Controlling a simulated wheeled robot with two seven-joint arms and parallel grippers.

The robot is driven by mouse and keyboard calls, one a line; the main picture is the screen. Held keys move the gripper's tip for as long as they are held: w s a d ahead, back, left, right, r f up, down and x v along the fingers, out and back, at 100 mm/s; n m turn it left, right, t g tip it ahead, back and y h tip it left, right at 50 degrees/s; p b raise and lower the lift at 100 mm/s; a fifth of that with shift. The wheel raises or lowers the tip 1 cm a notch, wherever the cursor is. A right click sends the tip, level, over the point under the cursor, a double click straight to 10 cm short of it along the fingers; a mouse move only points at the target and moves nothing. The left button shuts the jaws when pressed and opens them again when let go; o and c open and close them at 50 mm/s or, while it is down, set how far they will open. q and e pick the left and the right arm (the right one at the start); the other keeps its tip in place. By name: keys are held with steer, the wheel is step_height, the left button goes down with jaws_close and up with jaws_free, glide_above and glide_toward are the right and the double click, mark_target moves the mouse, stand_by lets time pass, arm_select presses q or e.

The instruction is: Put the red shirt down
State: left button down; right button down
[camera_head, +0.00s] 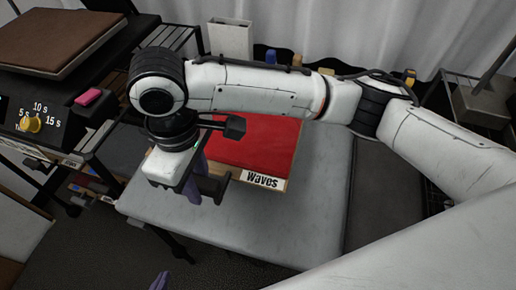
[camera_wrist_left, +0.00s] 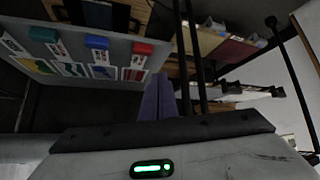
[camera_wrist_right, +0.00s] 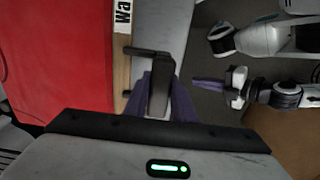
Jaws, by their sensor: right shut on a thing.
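A flat red surface (camera_head: 255,143), which I take for the red shirt, lies in a wooden-edged frame labelled "Waves" (camera_head: 264,181) over the grey table. It also fills the left of the right wrist view (camera_wrist_right: 60,60). My right gripper (camera_head: 193,188) is at the frame's near left edge. Its purple fingers are shut on a dark handle (camera_wrist_right: 158,85) beside the wooden edge. My arm hides part of the red surface. My left gripper (camera_head: 160,281) shows only its purple tips at the bottom of the head view. Its fingers look closed together and empty in the left wrist view (camera_wrist_left: 158,98).
The grey table (camera_head: 210,228) has bare room in front of the frame. A press with a brown top (camera_head: 62,38) and a timer dial (camera_head: 32,124) stands at the left. A white container (camera_head: 231,40) stands behind. A panel with coloured blocks (camera_wrist_left: 80,50) shows in the left wrist view.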

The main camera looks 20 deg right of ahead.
steer(key=shift+w, duration=0.1)
steer(key=f, duration=0.5)
steer(key=f+b, duration=0.1)
steer(key=f, duration=0.4)
steer(key=shift+s, duration=0.2)
steer(key=c, duration=1.5)
jaws_free()
step_height(320, 180, up, 12)
steer(key=shift+r+p, duration=0.1)
steer(key=shift+p, duration=0.45)
